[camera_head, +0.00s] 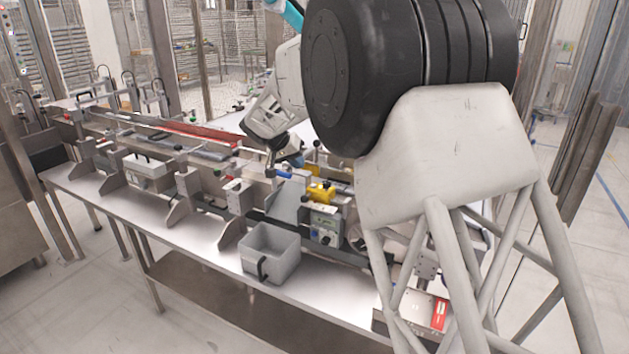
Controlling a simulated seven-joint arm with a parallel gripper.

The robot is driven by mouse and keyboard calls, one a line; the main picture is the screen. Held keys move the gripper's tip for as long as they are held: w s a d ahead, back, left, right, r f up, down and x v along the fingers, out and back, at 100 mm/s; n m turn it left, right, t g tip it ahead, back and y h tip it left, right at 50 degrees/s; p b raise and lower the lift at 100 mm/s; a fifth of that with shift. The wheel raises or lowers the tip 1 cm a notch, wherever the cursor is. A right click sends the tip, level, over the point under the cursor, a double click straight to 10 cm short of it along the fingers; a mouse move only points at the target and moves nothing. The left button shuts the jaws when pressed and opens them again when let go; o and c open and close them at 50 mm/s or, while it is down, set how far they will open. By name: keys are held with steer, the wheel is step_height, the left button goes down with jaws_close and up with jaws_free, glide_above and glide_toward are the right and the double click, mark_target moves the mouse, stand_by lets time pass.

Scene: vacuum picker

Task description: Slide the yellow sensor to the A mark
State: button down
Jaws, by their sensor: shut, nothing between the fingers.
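The yellow sensor (320,192) is a small yellow block on the bench machine, right of centre, just above a grey control box. My gripper (291,161) is at the end of the white and dark arm, above and to the left of the sensor. It is shut and empty, and looks apart from the sensor, though its fingertips are small and hard to make out. I cannot make out the A mark in this view.
A grey open bin (287,262) stands at the front of the metal bench (205,248). The grey control box (326,224) sits below the sensor. A long rail with a red strip (205,134) runs left. Much of the bench's right end is hidden.

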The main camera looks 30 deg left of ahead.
mark_target(328, 183)
steer(key=x, duration=1)
stand_by(0.3)
steer(key=shift+d, duration=0.1)
steer(key=shift+d, duration=2.45)
steer(key=v, duration=1)
steer(key=shift+a, duration=0.15)
